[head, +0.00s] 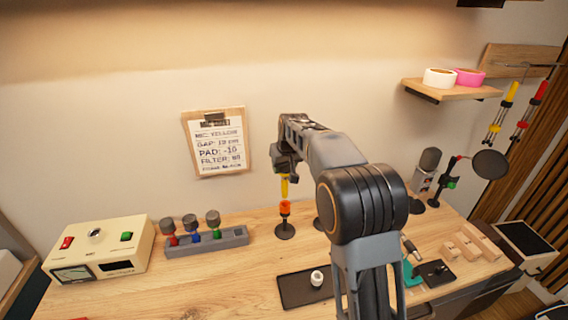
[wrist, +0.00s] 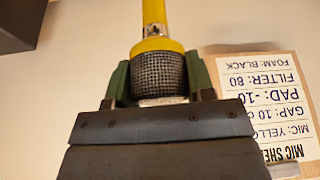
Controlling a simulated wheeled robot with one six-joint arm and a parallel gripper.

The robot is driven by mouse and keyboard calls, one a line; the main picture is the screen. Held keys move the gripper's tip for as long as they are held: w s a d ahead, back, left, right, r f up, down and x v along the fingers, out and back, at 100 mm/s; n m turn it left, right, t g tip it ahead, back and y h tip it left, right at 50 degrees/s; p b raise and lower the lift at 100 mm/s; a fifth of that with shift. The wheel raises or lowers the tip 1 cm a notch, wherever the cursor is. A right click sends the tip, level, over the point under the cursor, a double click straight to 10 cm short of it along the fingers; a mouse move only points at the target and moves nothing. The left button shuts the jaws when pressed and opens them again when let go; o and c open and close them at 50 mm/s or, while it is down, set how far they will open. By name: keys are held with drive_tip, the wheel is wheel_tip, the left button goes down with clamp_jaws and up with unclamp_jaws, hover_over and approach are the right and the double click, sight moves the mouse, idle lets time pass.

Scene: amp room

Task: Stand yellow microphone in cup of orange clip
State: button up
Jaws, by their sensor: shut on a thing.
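The yellow microphone (head: 284,187) hangs upright under my gripper (head: 286,166) in the head view. In the wrist view my gripper (wrist: 158,88) is shut on its grey mesh head, and the yellow body (wrist: 153,14) runs out past the top edge. The orange clip (head: 285,208) stands on a round black base on the bench, directly below the microphone. The microphone's lower end meets or nearly meets the clip's top; I cannot tell whether it is inside the cup. The clip does not show clearly in the wrist view.
A grey rack (head: 207,243) with red, blue and green microphones stands left of the clip. A cream meter box (head: 100,250) is farther left. A black tray (head: 296,290) with a white roll lies in front. A note board (head: 217,143) hangs behind. My arm hides some bench to the right.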

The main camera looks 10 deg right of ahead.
sight(284, 179)
drive_tip(key=shift+f+b, duration=1.95)
drive_tip(key=shift+f, duration=0.95)
drive_tip(key=o, duration=1.5)
drive_tip(key=shift+c, duration=0.2)
drive_tip(key=b+v, duration=0.1)
drive_tip(key=v, duration=1.2)
drive_tip(key=shift+s+r+b, duration=0.2)
drive_tip(key=shift+r+b, duration=0.2)
drive_tip(key=shift+w, duration=0.1)
